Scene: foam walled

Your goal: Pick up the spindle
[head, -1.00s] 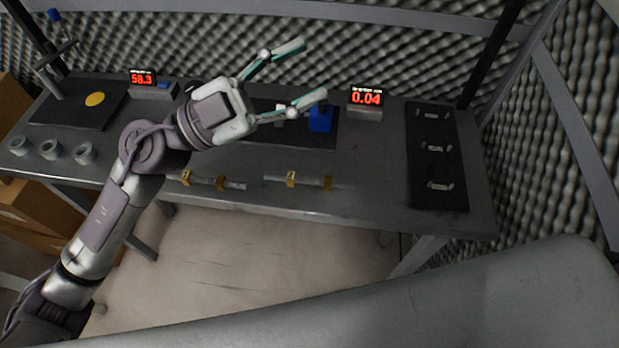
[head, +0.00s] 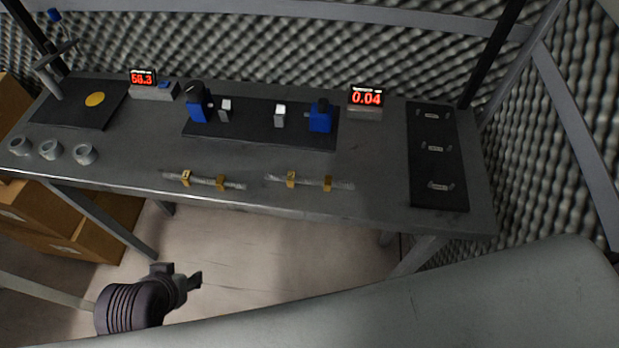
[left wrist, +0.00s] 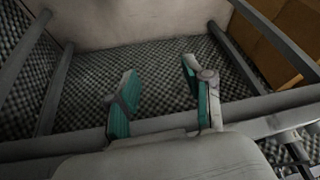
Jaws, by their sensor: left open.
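Two thin grey rods lie along the front of the workbench in the head view, a left rod (head: 235,186) and a right rod (head: 343,185). Each has a pair of brass-coloured blocks along it. Either could be the spindle; I cannot tell which. My left gripper (left wrist: 158,72) is open and empty in the left wrist view, with teal finger pads. It is away from the rods, with floor and foam wall beyond it. In the head view part of my arm shows low at the left, below the bench. My right gripper is not in view.
The grey workbench (head: 375,155) carries a dark centre plate (head: 252,127) with blue blocks, a dark right plate (head: 436,168) with small handles, grey rings (head: 84,153), and two red displays (head: 367,97). Cardboard boxes (head: 95,240) stand below left. Floor before the bench is clear.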

